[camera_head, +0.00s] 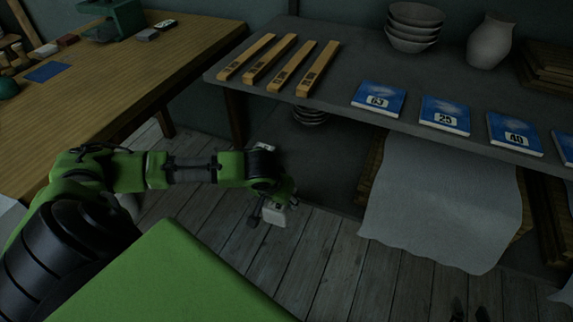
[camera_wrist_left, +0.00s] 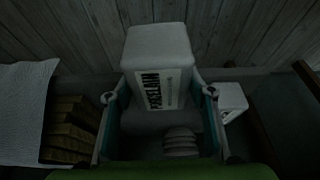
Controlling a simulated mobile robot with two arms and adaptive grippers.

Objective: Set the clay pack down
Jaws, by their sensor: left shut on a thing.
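The clay pack (camera_wrist_left: 160,65) is a white block with a dark "PORCELAIN" label. In the left wrist view it sits between the two fingers of my left gripper (camera_wrist_left: 160,93), which is shut on it. In the head view the pack (camera_head: 273,214) hangs below my left gripper (camera_head: 270,200), over the plank floor in front of the shelf unit. The gripper and wrist partly hide it there. My right gripper (camera_head: 469,311) shows only as two dark fingertips, spread apart with nothing between them, at the bottom edge.
The dark lower shelf (camera_head: 325,150) holds stacked bowls (camera_head: 310,116); another white pack (camera_wrist_left: 232,97) is near them. The upper shelf (camera_head: 345,60) bears wooden tools (camera_head: 290,66), blue numbered packs (camera_head: 378,98), bowls and a vase. A white cloth (camera_head: 440,205) hangs right. A wooden table (camera_head: 100,85) stands left.

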